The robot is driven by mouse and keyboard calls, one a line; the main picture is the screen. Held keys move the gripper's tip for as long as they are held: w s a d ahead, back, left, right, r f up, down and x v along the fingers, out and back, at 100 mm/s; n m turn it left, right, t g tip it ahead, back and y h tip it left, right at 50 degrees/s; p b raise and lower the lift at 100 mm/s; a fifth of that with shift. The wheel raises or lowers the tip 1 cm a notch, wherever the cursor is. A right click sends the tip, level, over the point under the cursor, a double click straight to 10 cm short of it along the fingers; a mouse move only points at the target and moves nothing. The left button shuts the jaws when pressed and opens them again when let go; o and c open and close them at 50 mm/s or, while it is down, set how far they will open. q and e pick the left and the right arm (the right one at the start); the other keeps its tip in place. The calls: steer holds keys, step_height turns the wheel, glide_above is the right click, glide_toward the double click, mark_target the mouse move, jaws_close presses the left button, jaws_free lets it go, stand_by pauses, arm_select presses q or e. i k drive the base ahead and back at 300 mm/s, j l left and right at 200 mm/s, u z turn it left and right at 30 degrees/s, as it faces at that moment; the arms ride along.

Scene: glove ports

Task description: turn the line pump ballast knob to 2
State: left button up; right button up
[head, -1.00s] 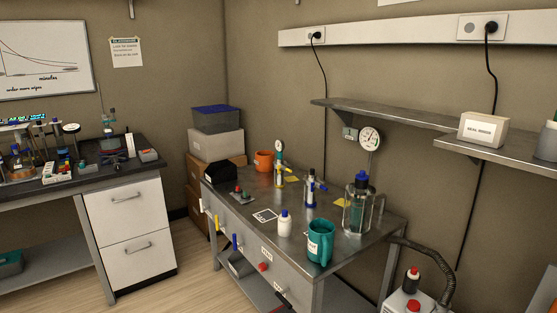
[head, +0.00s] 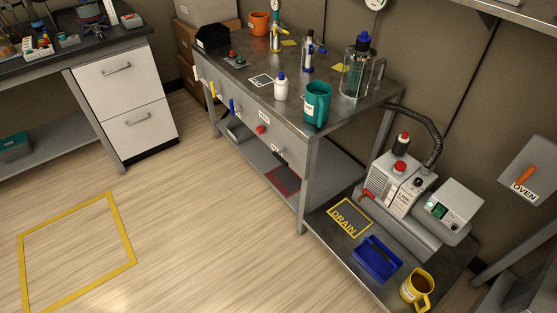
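The line pump (head: 384,184) is a light grey box with vents and a "LINE" label, on the low platform at the right of the head view. A red knob (head: 400,167) sits on its top; its setting is too small to read, and I cannot tell for certain that it is the ballast knob. A dark cylinder with a red band (head: 404,143) stands up behind it. A small red part (head: 367,195) sticks out low on the pump's left side. Neither of my grippers is in view.
A ribbed black hose (head: 435,140) rises behind the pump. A grey box with a green display (head: 447,208) stands to its right. A blue tray (head: 377,259) and yellow mug (head: 417,287) are in front. The steel bench (head: 345,110) stands left. The floor (head: 190,225) is clear.

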mark_target(418, 182)
steer(key=z, duration=1.25)
